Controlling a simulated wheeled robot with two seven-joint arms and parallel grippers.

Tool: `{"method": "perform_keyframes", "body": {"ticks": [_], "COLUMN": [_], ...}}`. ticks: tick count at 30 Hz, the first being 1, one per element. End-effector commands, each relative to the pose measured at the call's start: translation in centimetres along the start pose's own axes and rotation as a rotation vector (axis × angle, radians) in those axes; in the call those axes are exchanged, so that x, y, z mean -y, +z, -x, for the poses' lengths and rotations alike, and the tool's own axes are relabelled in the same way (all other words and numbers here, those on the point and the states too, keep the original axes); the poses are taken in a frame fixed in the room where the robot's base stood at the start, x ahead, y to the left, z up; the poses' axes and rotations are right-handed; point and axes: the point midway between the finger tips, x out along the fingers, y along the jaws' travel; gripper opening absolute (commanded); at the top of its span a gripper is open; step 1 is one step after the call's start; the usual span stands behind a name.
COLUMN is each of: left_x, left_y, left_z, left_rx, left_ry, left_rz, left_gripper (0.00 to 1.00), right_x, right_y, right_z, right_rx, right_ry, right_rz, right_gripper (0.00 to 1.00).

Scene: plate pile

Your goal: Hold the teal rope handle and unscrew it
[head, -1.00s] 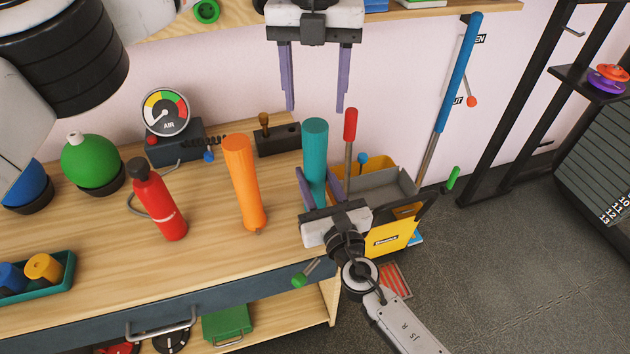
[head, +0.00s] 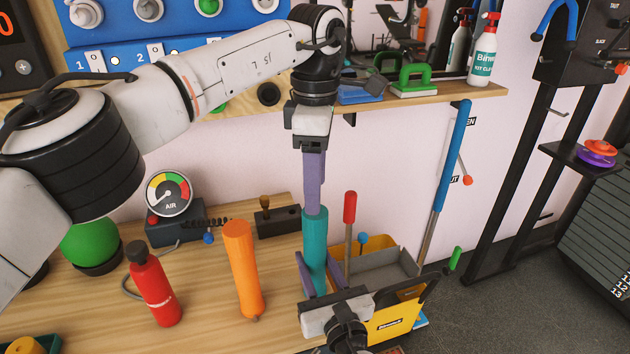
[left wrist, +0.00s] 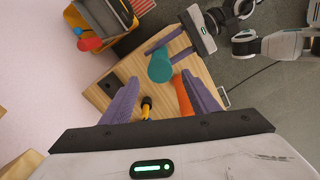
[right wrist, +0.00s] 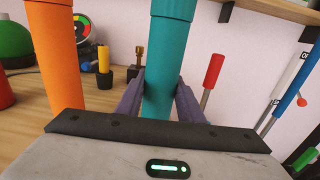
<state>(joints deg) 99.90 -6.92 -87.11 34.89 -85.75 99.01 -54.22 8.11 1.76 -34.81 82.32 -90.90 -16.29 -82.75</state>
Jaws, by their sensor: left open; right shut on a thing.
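The teal rope handle (head: 316,245) stands upright near the right end of the workbench; it also shows in the left wrist view (left wrist: 161,66) and the right wrist view (right wrist: 168,50). My right gripper (head: 320,262) is shut on its lower part, one purple finger on each side. My left gripper (head: 314,207) points down at the handle's top, seen edge-on. In the left wrist view its fingers (left wrist: 160,80) are spread apart with the handle's top beyond them. Whether they touch the handle cannot be told.
An orange handle (head: 243,270) and a red bottle (head: 153,285) stand left on the bench (head: 205,325). A yellow bin (head: 397,322) with a red-handled tool (head: 349,208) is close on the right. A shelf (head: 430,98) with bottles and green-handled items is above.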

Motion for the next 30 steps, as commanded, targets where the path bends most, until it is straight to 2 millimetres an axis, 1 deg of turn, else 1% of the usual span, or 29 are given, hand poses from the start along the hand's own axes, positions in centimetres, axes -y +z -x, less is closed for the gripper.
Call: {"method": "perform_keyframes", "body": {"ticks": [3, 9, 12, 15, 19, 23, 26, 30], "left_x": [0.0, 0.0, 0.0, 0.0, 0.0, 0.0, 0.0, 0.0], "left_y": [0.0, 0.0, 0.0, 0.0, -0.1, -0.1, -0.1, -0.1], "left_z": [0.0, 0.0, 0.0, 0.0, -0.1, -0.7, -2.0, -4.3], "left_rx": [0.001, 0.001, 0.001, 0.001, 0.001, 0.001, 0.001, 0.002], "left_ry": [-0.001, -0.001, -0.001, 0.000, 0.000, -0.002, -0.003, -0.003], "left_rz": [-0.265, -0.703, -0.879, -1.010, -1.111, -1.144, -1.146, -1.143], "left_gripper": [0.55, 0.55, 0.55, 0.55, 0.55, 0.55, 0.55, 0.55], "right_x": [0.0, 0.0, 0.0, 0.0, 0.0, 0.0, 0.0, 0.0], "right_y": [-0.1, -0.1, -0.1, -0.1, -0.1, -0.1, -0.1, -0.1], "right_z": [0.0, 0.0, 0.0, 0.0, 0.0, 0.0, 0.0, 0.0], "right_rx": [-0.001, -0.001, -0.001, -0.001, -0.001, -0.002, -0.002, -0.002], "right_ry": [-0.001, -0.001, -0.001, -0.001, -0.001, -0.001, -0.001, -0.001], "right_rz": [0.000, 0.000, 0.000, 0.000, 0.000, 0.000, 0.001, 0.001], "right_gripper": [0.00, 0.00, 0.00, 0.00, 0.00, 0.00, 0.00, 0.00]}}
